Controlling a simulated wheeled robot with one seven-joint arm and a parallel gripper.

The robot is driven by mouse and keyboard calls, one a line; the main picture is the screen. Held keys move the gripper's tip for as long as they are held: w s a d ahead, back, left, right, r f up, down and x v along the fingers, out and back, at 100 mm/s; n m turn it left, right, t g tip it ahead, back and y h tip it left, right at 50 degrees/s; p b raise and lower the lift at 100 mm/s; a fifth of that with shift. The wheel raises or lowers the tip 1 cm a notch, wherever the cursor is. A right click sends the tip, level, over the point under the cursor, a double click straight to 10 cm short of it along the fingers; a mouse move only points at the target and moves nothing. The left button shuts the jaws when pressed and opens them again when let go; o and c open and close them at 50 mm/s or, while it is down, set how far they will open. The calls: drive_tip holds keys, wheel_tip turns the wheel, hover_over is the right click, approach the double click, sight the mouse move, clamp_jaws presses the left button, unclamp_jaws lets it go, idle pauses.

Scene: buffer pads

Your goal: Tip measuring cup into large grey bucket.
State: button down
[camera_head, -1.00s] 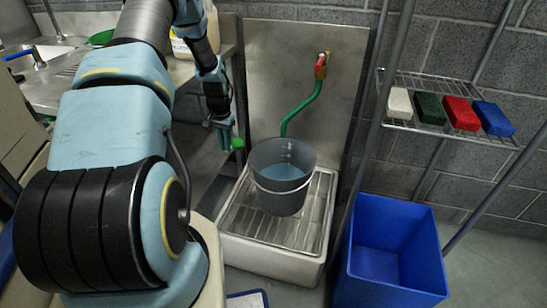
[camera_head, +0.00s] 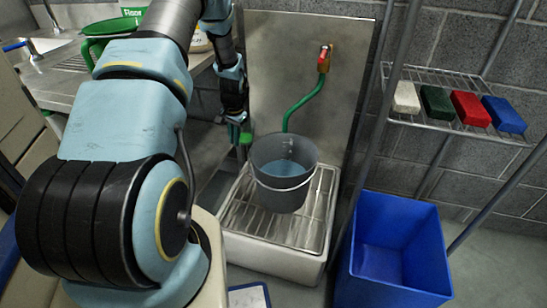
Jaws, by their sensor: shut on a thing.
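The large grey bucket (camera_head: 268,189) stands upright on a metal grate, with bluish water inside and a thin wire handle hanging at its front. My gripper (camera_head: 240,136) is just left of the bucket's rim, at about rim height in the picture. It is shut on a small green thing (camera_head: 245,139), which looks like the measuring cup. The fingers hide most of it, so its tilt and contents cannot be told. I see no clear overlap of it with the bucket's opening.
A green hose (camera_head: 303,106) hangs from a red-handled tap above the bucket. A blue bin (camera_head: 400,240) stands at the right. A wire shelf (camera_head: 440,122) holds several coloured blocks. A green round vessel (camera_head: 110,27) and bottles stand on the left counter.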

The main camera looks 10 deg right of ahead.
drive_tip(key=s+d+t+y+b, duration=0.1)
drive_tip(key=d+t+y+b, duration=0.1)
drive_tip(key=b, duration=0.3)
drive_tip(key=s+d+t+y+b, duration=0.1)
drive_tip(key=s+t+y+b, duration=0.1)
drive_tip(key=b, duration=0.3)
drive_tip(key=shift+s+d+r+t+y, duration=0.1)
drive_tip(key=shift+s+d+t+y, duration=0.25)
drive_tip(key=shift+y, duration=0.35)
drive_tip(key=shift+d+t+b, duration=0.15)
drive_tip(key=shift+t+b, duration=0.1)
drive_tip(key=shift+b, duration=0.35)
drive_tip(key=shift+f+t+y+b, duration=0.6)
drive_tip(key=shift+y+b, duration=0.3)
drive_tip(key=shift+b, duration=0.95)
drive_tip(key=shift+s+d+r+t+y+b, duration=0.15)
drive_tip(key=shift+r+t+y+b, duration=0.35)
drive_tip(key=shift+b, duration=0.75)
drive_tip(key=shift+d+f+t+y+b, duration=0.15)
drive_tip(key=shift+f+t+y+b, duration=0.55)
drive_tip(key=shift+b, duration=0.4)
drive_tip(key=shift+s+d+f+t+y+b, duration=0.3)
drive_tip(key=shift+s+d+t+y+b, duration=0.3)
drive_tip(key=shift+b, duration=0.45)
